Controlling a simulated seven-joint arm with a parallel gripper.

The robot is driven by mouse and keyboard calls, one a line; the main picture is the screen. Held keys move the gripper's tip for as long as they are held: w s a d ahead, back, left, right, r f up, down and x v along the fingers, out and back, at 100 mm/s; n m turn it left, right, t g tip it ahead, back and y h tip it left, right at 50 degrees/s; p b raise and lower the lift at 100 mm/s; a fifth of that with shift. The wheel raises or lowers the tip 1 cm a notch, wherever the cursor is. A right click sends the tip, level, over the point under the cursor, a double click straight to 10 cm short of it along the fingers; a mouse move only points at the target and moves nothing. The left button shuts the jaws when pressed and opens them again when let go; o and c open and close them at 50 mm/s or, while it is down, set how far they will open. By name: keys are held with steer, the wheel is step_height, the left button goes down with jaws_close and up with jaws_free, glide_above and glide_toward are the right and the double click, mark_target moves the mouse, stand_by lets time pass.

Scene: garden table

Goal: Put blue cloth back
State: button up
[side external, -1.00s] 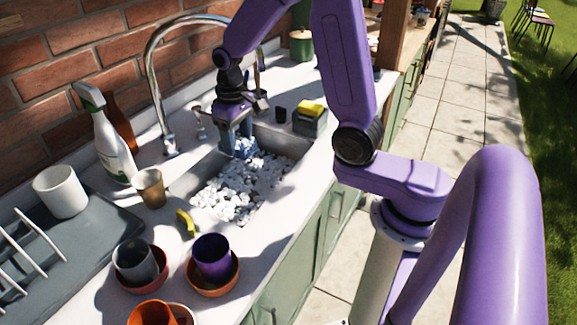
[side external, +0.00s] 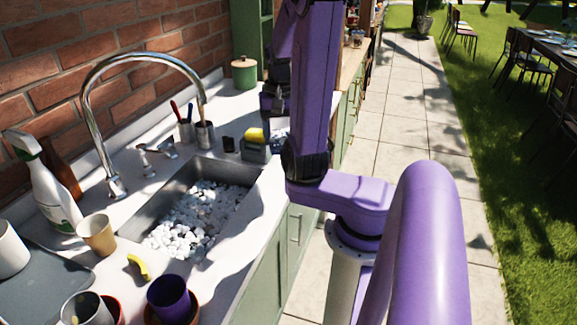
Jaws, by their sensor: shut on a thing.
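My gripper (side external: 276,118) is past the far end of the sink, over the counter to the right of the sponge holder. My own arm hides much of it. It is shut on the blue cloth (side external: 280,139), of which a small pale blue patch shows below the gripper, beside the holder. The rest of the cloth is hidden behind my arm, so I cannot tell whether it touches the counter.
The sink (side external: 190,222) holds a heap of white foam-like lumps. A grey holder (side external: 256,152) with a yellow sponge (side external: 255,134) stands at its far end. Utensil cups (side external: 205,134), a small dark block (side external: 229,144) and a green canister (side external: 244,72) stand nearby. The tall faucet (side external: 85,120) arches over the sink.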

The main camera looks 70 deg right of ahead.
steer(key=s+m, duration=0.6)
steer(key=s, duration=0.2)
steer(key=w+d+f, duration=0.7)
steer(key=w+d, duration=0.1)
steer(key=shift+w+d+f, duration=0.1)
steer(key=shift+d+f, duration=0.15)
steer(key=shift+f, duration=0.1)
steer(key=shift+w+d+f, duration=0.5)
steer(key=shift+f, duration=1.85)
steer(key=shift+f, duration=0.2)
steer(key=o, duration=1.2)
